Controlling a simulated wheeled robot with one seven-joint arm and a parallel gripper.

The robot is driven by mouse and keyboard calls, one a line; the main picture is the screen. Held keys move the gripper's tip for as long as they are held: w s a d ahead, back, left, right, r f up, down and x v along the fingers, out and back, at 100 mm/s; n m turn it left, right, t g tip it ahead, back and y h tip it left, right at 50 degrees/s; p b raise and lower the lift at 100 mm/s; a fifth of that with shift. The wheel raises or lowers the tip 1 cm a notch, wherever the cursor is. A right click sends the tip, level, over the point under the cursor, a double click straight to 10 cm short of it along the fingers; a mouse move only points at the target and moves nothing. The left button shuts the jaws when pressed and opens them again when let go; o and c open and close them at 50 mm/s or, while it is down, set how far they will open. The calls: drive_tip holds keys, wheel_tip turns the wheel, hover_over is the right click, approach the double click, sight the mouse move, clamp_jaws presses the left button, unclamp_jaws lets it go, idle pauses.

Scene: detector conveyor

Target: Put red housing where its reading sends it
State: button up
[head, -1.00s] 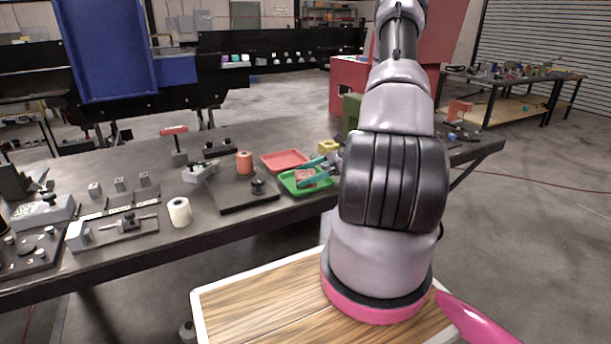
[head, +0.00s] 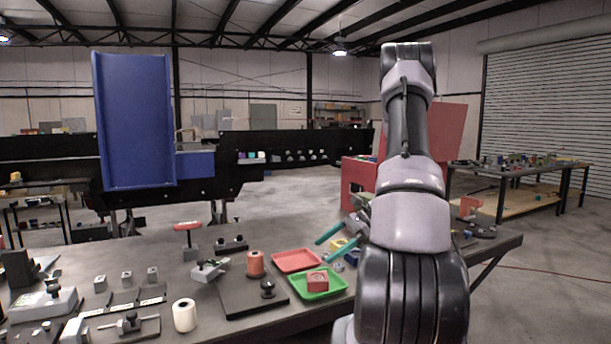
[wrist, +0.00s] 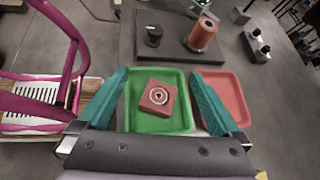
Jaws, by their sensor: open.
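The red housing (head: 317,280) is a small red block with a pale ring on top. It lies in the green tray (head: 338,284) on the table. In the wrist view the red housing (wrist: 158,97) sits inside the green tray (wrist: 180,124), between my fingers in the picture. My gripper (wrist: 166,98) is open and empty, its teal fingers spread above the tray. In the head view my gripper (head: 322,232) shows above and behind the trays, partly hidden by my arm. A red tray (head: 297,261) lies beside the green one and looks empty.
A dark plate (head: 240,301) holds an orange cylinder (head: 255,263) and a black knob (head: 267,289). A white roll (head: 184,315) and several fixtures stand left. A blue panel (head: 135,120) stands at a black conveyor behind. A red bin (head: 358,180) stands behind my arm.

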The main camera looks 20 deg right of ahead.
drive_tip(key=s+a+r+n+t+h, duration=0.2)
drive_tip(key=s+a+r+n+h, duration=0.2)
drive_tip(key=r, duration=0.9)
drive_tip(key=s+a+r+n+t+h, duration=0.2)
drive_tip(key=s+a+r+n+h, duration=0.3)
drive_tip(key=s+a+r+n, duration=0.5)
drive_tip(key=shift+s+a+r+t, duration=0.4)
drive_tip(key=shift+s+a+r, duration=0.35)
drive_tip(key=shift+s+r, duration=1)
drive_tip(key=shift+w+r, duration=0.1)
drive_tip(key=shift+w, duration=0.1)
